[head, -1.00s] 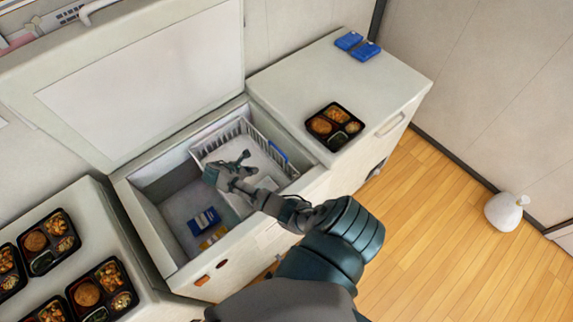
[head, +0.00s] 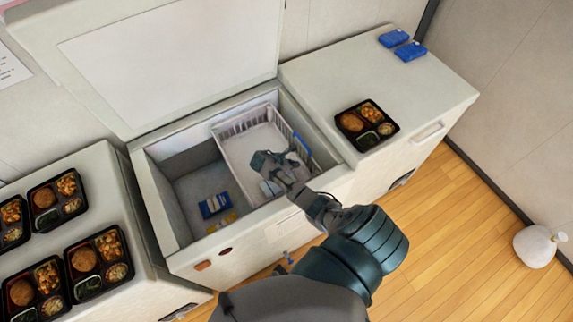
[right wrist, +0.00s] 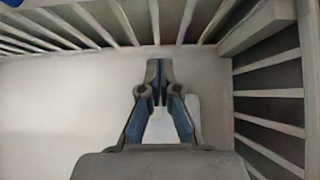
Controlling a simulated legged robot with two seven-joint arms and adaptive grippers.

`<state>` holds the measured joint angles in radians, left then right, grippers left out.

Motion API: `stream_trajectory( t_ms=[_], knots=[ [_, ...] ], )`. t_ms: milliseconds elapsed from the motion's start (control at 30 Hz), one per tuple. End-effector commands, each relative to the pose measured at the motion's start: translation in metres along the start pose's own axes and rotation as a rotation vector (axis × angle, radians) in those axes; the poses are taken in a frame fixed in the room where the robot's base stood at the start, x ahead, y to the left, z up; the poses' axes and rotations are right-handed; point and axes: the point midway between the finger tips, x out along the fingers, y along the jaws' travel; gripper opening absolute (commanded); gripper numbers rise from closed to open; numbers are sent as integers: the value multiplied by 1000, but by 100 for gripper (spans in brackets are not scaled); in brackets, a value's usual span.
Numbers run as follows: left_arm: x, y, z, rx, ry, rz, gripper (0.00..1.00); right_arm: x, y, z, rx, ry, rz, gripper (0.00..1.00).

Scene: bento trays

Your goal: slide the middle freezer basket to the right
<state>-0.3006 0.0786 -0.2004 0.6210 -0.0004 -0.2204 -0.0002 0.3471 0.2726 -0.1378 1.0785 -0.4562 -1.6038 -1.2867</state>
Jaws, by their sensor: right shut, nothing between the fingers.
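The white slatted freezer basket (head: 238,127) sits in the right part of the open chest freezer (head: 160,200). Its slatted walls (right wrist: 95,25) show at the top and right of the right wrist view. My right gripper (head: 273,160) reaches down into the basket from the front. In the right wrist view my right gripper (right wrist: 158,68) is shut and empty, its tips over the pale basket floor, apart from the slats in the picture. A white item in the basket (right wrist: 192,110) is partly hidden behind the fingers. My left gripper is out of view.
Blue and yellow packs (head: 215,204) lie on the freezer floor left of the basket. A raised lid (head: 170,60) stands behind. Black bento trays (head: 98,262) lie on the left counter; another (head: 366,125) and blue packs (head: 410,51) lie on the right one.

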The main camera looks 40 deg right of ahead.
Motion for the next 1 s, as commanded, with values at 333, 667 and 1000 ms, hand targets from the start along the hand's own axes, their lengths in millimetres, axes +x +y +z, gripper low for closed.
stream_trajectory(
  t_ms=[333, 667, 1000],
  knots=[
    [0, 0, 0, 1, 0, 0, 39, 29, 0, 27, 0, -1, 1, 0],
    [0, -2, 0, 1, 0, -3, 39, 33, 1, 29, -1, 4, 1, 0],
    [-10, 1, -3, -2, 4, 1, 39, 54, 0, 56, -1, -4, -1, 0]
  ],
)
